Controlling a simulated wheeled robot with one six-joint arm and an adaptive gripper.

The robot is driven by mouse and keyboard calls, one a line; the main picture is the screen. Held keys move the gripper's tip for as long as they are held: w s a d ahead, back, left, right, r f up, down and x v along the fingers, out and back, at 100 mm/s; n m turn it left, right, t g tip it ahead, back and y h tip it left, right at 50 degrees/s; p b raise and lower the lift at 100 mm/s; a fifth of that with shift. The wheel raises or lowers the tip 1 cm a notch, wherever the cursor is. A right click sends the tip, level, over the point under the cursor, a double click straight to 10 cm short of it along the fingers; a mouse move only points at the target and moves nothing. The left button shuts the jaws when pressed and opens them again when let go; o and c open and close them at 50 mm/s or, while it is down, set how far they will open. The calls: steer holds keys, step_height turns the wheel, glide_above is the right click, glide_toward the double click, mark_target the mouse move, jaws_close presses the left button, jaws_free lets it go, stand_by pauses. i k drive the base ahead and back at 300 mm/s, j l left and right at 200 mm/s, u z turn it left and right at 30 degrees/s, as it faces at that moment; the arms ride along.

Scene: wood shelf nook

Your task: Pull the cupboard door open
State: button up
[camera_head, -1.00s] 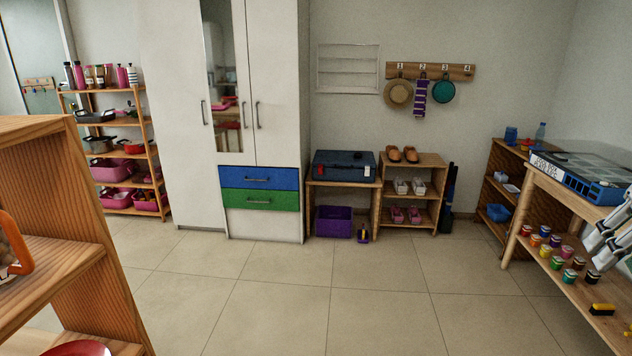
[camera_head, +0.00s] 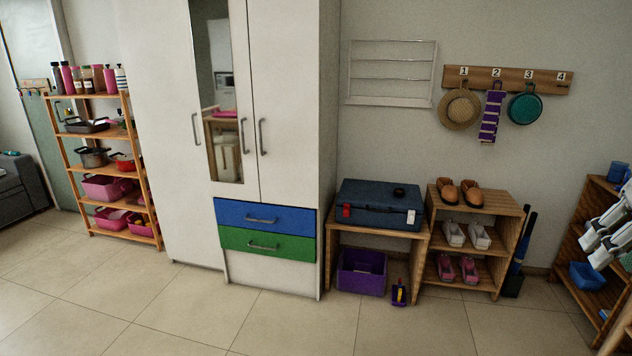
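The tall white cupboard (camera_head: 290,60) stands left of centre against the back wall, its doors shut. Its left door (camera_head: 160,150) has a vertical metal handle (camera_head: 195,129). The middle door has a mirror (camera_head: 215,150) and a handle (camera_head: 243,136). The right door (camera_head: 290,130) has a handle (camera_head: 262,137) close beside it. A blue drawer (camera_head: 262,216) and a green drawer (camera_head: 264,243) sit below, both shut. My gripper (camera_head: 594,251) shows at the right edge, partly cut off. Its two pale fingers look apart and empty, far from the cupboard.
A wooden rack (camera_head: 70,190) of pans and pink tubs stands left. Right of the cupboard are a low table (camera_head: 329,245) with a blue case (camera_head: 375,205), a shoe shelf (camera_head: 490,205) and a wooden shelf (camera_head: 570,240). The tiled floor (camera_head: 190,310) in front is clear.

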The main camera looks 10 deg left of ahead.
mark_target(153, 36)
steer(key=i+j+u, duration=0.1)
steer(key=i+u, duration=0.75)
steer(key=i+l+u, duration=0.15)
steer(key=i+u, duration=0.25)
steer(key=i+j+u, duration=0.1)
steer(key=i+u, duration=0.2)
steer(key=i, duration=0.2)
steer(key=i+u, duration=0.25)
steer(key=i, duration=0.25)
steer(key=i+j+z, duration=0.1)
steer(key=i, duration=0.35)
steer(key=i+j+z, duration=0.15)
steer(key=i, duration=0.35)
